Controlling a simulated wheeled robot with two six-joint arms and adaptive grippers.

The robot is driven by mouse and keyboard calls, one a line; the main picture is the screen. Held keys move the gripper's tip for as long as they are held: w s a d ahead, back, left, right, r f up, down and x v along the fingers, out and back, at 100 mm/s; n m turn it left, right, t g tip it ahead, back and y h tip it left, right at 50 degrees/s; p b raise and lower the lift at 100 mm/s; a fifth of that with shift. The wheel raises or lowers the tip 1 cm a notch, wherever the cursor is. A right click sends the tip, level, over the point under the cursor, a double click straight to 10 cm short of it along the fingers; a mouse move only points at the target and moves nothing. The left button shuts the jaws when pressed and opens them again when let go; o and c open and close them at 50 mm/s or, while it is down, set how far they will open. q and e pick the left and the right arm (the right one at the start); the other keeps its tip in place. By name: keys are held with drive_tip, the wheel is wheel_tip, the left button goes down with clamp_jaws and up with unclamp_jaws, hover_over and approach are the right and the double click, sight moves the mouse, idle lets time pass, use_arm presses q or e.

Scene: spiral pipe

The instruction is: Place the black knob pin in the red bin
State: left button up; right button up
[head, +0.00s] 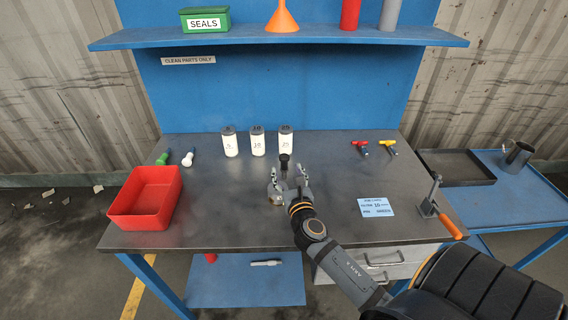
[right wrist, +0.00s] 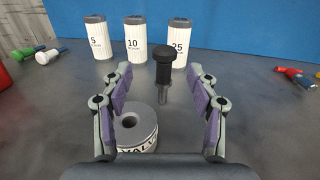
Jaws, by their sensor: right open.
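The black knob pin (head: 284,159) stands upright near the middle of the grey bench, black knob on top and metal shaft below. In the right wrist view the pin (right wrist: 164,72) shows ahead, in the gap between my fingers. My right gripper (head: 288,178) is open and empty, close to the pin; it also shows in the right wrist view (right wrist: 161,82). I cannot tell whether the fingertips reach around the shaft. The red bin (head: 140,222) is at the bench's left side, and its visible inside looks empty. My left gripper is not in view.
A grey labelled ring (right wrist: 137,128) lies below the open fingers. White canisters (head: 257,142) stand behind the pin. Green and white pins (head: 187,158) lie behind the bin; red and yellow pins (head: 389,148) lie right. A toggle clamp (head: 430,200) is at the right edge.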

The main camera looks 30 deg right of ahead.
sight(286, 161)
drive_tip(key=shift+w+d+r+p, duration=0.35)
drive_tip(key=shift+w+d, duration=0.15)
drive_tip(key=shift+w, duration=0.25)
drive_tip(key=x, duration=0.2)
drive_tip(key=shift+w+d+f, duration=0.2)
drive_tip(key=shift+w+d, duration=0.05)
drive_tip(key=shift+w, duration=0.05)
drive_tip(key=shift+w+d+f, duration=0.1)
drive_tip(key=shift+w, duration=0.2)
drive_tip(key=shift+s, duration=0.1)
drive_tip(key=shift+c, duration=0.8)
clamp_jaws()
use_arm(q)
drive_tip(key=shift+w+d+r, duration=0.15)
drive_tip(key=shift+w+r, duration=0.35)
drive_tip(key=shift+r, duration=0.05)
